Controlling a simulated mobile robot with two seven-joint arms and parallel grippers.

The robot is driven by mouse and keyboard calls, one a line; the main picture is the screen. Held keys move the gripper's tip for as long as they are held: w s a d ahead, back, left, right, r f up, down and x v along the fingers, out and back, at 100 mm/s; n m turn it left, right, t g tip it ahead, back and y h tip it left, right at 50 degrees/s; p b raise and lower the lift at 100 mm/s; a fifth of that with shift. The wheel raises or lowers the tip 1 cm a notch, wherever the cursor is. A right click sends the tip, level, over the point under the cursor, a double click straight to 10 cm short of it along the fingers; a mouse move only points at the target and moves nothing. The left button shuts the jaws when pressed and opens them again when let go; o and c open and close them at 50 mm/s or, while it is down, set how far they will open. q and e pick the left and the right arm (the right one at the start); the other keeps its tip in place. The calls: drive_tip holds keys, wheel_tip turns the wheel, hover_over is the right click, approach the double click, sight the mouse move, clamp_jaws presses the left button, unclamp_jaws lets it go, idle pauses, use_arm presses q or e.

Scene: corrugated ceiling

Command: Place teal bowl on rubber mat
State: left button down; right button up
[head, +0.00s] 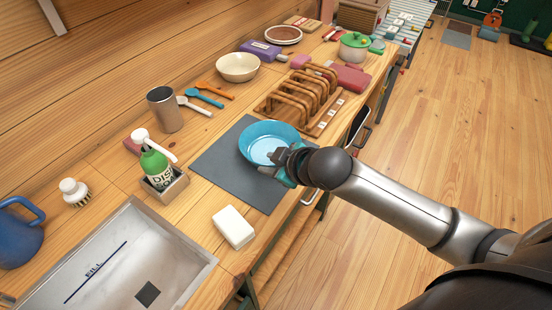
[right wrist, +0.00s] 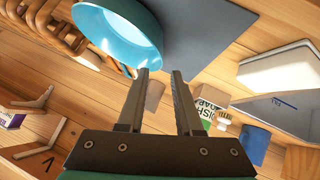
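The teal bowl (head: 266,143) sits upright on the dark grey rubber mat (head: 225,172) on the counter, near the mat's far right part. My right gripper (head: 276,166) is at the bowl's near right rim and hides part of it. I cannot tell whether a finger touches the rim. My left gripper is not in view.
A wooden rack (head: 300,100) stands close behind the bowl. A white block (head: 233,227) lies near the mat's front edge. The soap dispenser (head: 156,165), metal cup (head: 165,110) and sink (head: 110,265) are left. The mat's left part is bare.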

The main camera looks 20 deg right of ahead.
drive_tip(key=shift+v, duration=1.5)
drive_tip(key=s+a+f+m+g+h, duration=0.1)
drive_tip(key=s+f+m+g, duration=0.2)
drive_tip(key=s, duration=0.7)
drive_tip(key=s+f+m+g+h, duration=0.1)
drive_tip(key=s+f+m+g, duration=0.25)
drive_tip(key=s, duration=0.65)
wheel_tip(320, 180, down, 25)
drive_tip(key=s+b, duration=0.1)
drive_tip(key=b, duration=0.3)
drive_tip(key=s+d+f+g+b, duration=0.2)
drive_tip(key=s+f+b, duration=0.2)
drive_tip(key=s+f, duration=1.1)
wheel_tip(320, 180, down, 4)
drive_tip(key=shift+s+d+f, duration=0.1)
drive_tip(key=shift+s+d, duration=0.05)
drive_tip(key=shift+s, duration=0.1)
drive_tip(key=shift+n, duration=0.25)
